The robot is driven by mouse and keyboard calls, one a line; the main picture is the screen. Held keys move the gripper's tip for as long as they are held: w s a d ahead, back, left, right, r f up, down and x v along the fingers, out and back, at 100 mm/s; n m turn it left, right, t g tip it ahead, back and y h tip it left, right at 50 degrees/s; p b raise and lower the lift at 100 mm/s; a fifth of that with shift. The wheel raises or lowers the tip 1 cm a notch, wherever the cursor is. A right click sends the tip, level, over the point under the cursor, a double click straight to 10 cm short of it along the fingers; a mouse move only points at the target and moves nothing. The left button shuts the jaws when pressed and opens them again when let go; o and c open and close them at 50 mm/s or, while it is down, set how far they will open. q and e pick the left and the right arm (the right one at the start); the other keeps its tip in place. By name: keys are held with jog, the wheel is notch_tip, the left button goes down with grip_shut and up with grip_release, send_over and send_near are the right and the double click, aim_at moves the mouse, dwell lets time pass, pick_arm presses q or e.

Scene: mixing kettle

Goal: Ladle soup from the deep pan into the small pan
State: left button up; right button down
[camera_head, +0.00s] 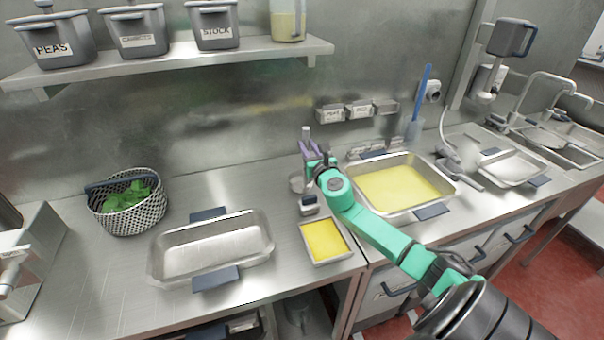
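The deep pan (447,184) holds yellow soup (395,188) and stands on the counter right of centre. The small pan (346,255) stands in front and left of it, with a yellow layer inside. My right gripper (311,156) is above the counter behind the small pan and left of the deep pan. It appears shut on an upright ladle, whose pale handle top (306,131) rises above the fingers. A round metal bowl (298,184) shows below the gripper; its contents cannot be made out. My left gripper is not in view.
An empty metal pan (262,255) stands left of the small pan, and a basket (130,217) with greens further left. A blue-handled utensil (422,95) stands behind the deep pan. A shelf (180,58) with tubs overhangs the back. A tap (548,82) and sinks are at right.

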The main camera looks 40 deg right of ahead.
aim_at(307, 127)
notch_tip(307, 127, up, 6)
jog(key=p, duration=0.6)
jog(key=shift+r, duration=0.15)
